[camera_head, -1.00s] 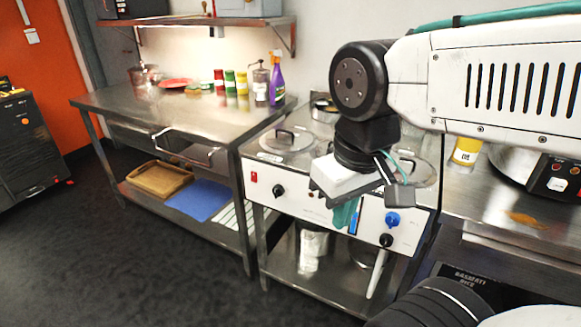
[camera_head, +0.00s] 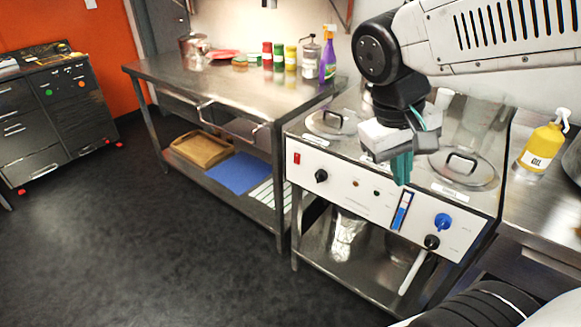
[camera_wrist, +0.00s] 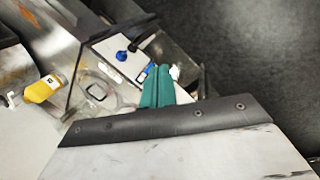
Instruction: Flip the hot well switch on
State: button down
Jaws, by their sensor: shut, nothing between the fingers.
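The hot well unit is a steel counter with a white front panel (camera_head: 345,190) and lidded wells on top. A red rocker switch (camera_head: 297,158) sits at the panel's left end; I cannot read its position. A black knob (camera_head: 321,175) is just right of it, with small indicator lights further right. My gripper (camera_head: 402,168) has teal fingers pointing down, shut and empty, in front of the panel's upper middle, to the right of the red switch and apart from it. In the wrist view the teal fingers (camera_wrist: 157,87) cover part of the panel; the red switch does not show there.
A blue knob (camera_head: 443,222) and a lower black knob (camera_head: 432,242) stick out at the panel's right. A steel table (camera_head: 220,85) with a purple spray bottle (camera_head: 328,57) stands left. A yellow oil bottle (camera_head: 543,145) is right. The dark floor in front is open.

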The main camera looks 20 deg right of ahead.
aim_at(296, 163)
jog(key=w+a+f+n+h, duration=0.1)
jog(key=w+f+h, duration=0.2)
jog(key=w, duration=0.4)
jog(key=w+a+f+t+h, duration=0.1)
jog(key=w+f+h, duration=0.2)
jog(key=w, duration=0.5)
jog(key=w+a+f+n+h, duration=0.1)
jog(key=w+f+h, duration=0.2)
jog(key=w, duration=0.4)
jog(key=w+a+f+n+t, duration=0.2)
jog(key=w+a+f+t, duration=0.2)
jog(key=f, duration=0.5)
jog(key=w+a+f+n+t+h, duration=0.1)
jog(key=w+a+f+n+t, duration=0.2)
jog(key=w+a+f+t, duration=0.2)
jog(key=w+a+f, duration=0.3)
jog(key=a+f, duration=0.1)
jog(key=a, duration=0.1)
jog(key=shift+a+f, duration=0.25)
jog(key=shift+a, duration=0.05)
jog(key=shift+w+d, duration=0.1)
jog(key=shift+w, duration=0.05)
jog(key=x, duration=1.4)
jog(key=shift+r, duration=0.25)
jog(key=shift+w, duration=0.1)
